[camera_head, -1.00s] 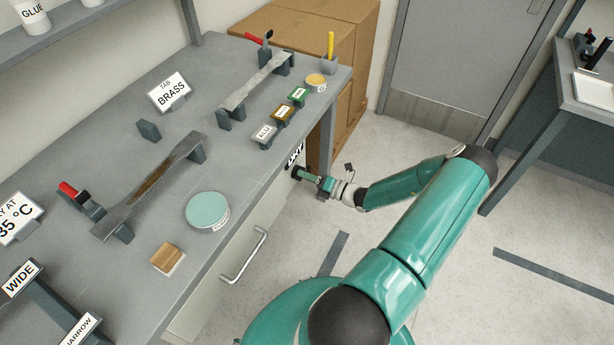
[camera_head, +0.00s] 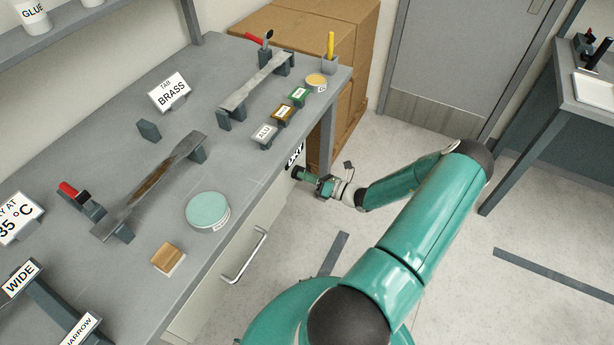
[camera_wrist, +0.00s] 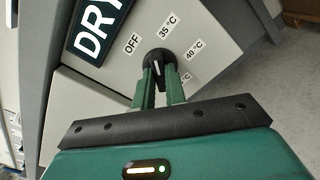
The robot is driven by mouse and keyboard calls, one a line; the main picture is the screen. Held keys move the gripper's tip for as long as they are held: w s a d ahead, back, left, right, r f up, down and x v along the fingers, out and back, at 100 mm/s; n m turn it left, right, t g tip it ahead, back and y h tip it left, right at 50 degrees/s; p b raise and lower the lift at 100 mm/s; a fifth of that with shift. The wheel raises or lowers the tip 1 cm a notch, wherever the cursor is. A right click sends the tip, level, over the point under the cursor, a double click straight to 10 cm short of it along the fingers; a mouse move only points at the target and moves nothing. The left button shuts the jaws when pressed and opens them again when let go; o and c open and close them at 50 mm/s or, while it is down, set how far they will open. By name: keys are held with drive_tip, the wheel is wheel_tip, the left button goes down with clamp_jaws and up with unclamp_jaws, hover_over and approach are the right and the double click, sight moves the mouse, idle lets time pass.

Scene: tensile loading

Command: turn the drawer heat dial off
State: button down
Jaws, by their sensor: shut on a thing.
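The drawer heat dial (camera_wrist: 158,58) is a small black round knob with a short white mark, on a pale panel in the wrist view. Printed labels stand around it: OFF (camera_wrist: 132,43) at upper left, 35 °C (camera_wrist: 166,24) above, 40 °C (camera_wrist: 195,49) to the right, and a partly hidden one at lower right. I cannot tell surely which label the mark faces. My gripper (camera_wrist: 160,76) has its two green fingers closed on the dial, hiding its lower part. In the head view my gripper (camera_head: 300,174) is at the bench front; the dial is mostly hidden there.
A DRY sign (camera_wrist: 97,30) is beside the dial. The drawer handle (camera_head: 245,256) sticks out of the bench front, left of my gripper. The grey bench top (camera_head: 105,160) holds specimens, tab blocks and a teal-lidded round pot (camera_head: 207,211). The floor to the right is open.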

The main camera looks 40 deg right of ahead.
drive_tip(key=shift+n, duration=3.8)
drive_tip(key=c, duration=1.4)
unclamp_jaws()
drive_tip(key=shift+c, duration=0.2)
drive_tip(key=shift+s, duration=0.15)
drive_tip(key=v, duration=1.3)
drive_tip(key=shift+s, duration=0.3)
drive_tip(key=shift+d, duration=0.1)
